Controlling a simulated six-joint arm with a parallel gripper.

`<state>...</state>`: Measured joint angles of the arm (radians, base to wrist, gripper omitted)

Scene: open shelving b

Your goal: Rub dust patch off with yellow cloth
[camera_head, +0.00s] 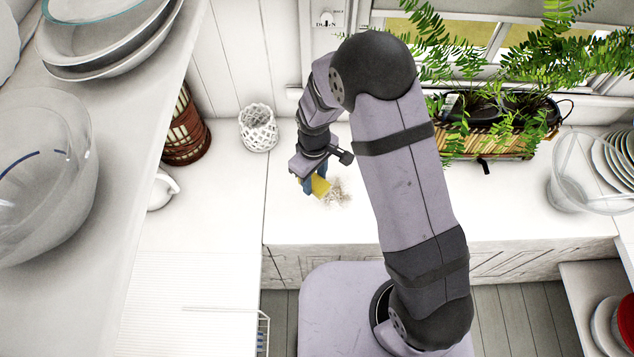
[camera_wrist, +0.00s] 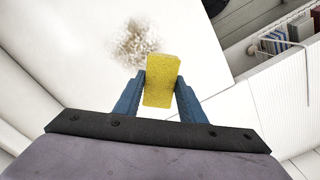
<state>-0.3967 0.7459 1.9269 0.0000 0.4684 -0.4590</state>
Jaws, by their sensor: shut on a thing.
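The yellow cloth (camera_wrist: 161,82) is a small block-like piece held between the two blue fingers of my gripper (camera_wrist: 160,92) in the wrist view. In the head view the yellow cloth (camera_head: 320,186) shows at the tip of my gripper (camera_head: 311,185), over the white countertop. The dust patch (camera_wrist: 136,42) is a speckled brownish-grey smudge just beyond the cloth in the wrist view. In the head view the dust patch (camera_head: 338,192) lies right beside the cloth, partly hidden by it. I cannot tell whether the cloth touches the counter.
A white lattice holder (camera_head: 258,128) and a brown woven lantern (camera_head: 184,130) stand to the left at the back. A planter with ferns (camera_head: 485,140) stands behind to the right. A clear glass bowl (camera_head: 570,190) and stacked plates (camera_head: 622,155) sit at the far right. Counter around the dust is clear.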

